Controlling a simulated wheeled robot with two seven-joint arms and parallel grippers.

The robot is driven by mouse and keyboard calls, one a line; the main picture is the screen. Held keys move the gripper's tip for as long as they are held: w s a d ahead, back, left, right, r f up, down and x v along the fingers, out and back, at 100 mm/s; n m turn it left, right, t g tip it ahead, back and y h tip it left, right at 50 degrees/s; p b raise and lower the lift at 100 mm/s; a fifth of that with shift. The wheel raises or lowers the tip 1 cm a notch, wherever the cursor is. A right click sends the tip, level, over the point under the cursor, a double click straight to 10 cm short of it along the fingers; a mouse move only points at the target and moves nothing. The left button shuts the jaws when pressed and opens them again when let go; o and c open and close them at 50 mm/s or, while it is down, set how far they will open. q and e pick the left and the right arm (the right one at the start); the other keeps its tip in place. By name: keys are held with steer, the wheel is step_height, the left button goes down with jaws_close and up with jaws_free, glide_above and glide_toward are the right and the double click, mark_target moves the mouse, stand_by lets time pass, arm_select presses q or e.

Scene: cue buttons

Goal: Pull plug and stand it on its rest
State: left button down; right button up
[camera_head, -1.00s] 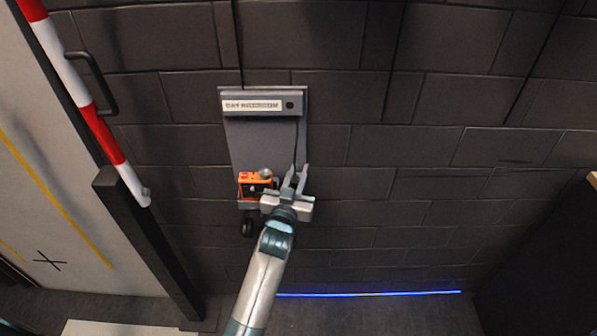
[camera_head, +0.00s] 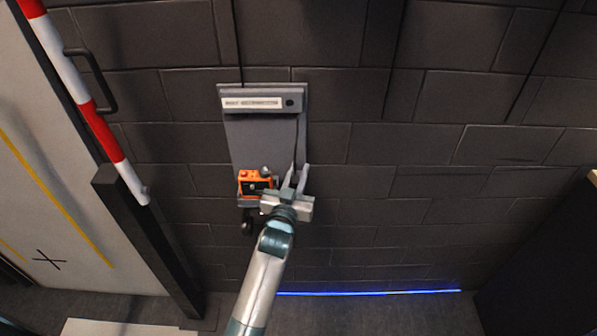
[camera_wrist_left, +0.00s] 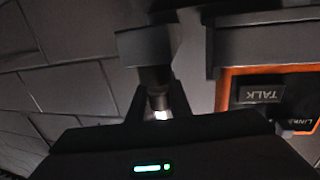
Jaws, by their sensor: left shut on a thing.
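My left gripper (camera_head: 296,178) is at the lower right of a grey wall panel (camera_head: 255,143). In the left wrist view its fingers (camera_wrist_left: 158,103) are shut on a dark cylindrical plug (camera_wrist_left: 154,80) with a pale end. A wider dark grey block (camera_wrist_left: 147,44) sits just past the plug; I cannot tell whether the plug is still seated in it. In the head view the gripper hides the plug. I cannot make out the rest for certain. My right gripper is not in view.
Left of the gripper is an orange box (camera_head: 245,179), marked TALK in the left wrist view (camera_wrist_left: 223,92). A black round part (camera_head: 247,223) hangs below it. A red-white pole (camera_head: 80,88) stands at left. The wall at right is bare.

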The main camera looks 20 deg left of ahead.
arm_select(q)
steer(key=shift+f, duration=0.2)
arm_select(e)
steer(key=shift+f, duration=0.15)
arm_select(q)
steer(key=c, duration=1.6)
jaws_free()
steer(key=shift+o, duration=0.2)
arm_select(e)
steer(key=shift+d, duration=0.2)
arm_select(q)
steer(key=shift+s, duration=0.1)
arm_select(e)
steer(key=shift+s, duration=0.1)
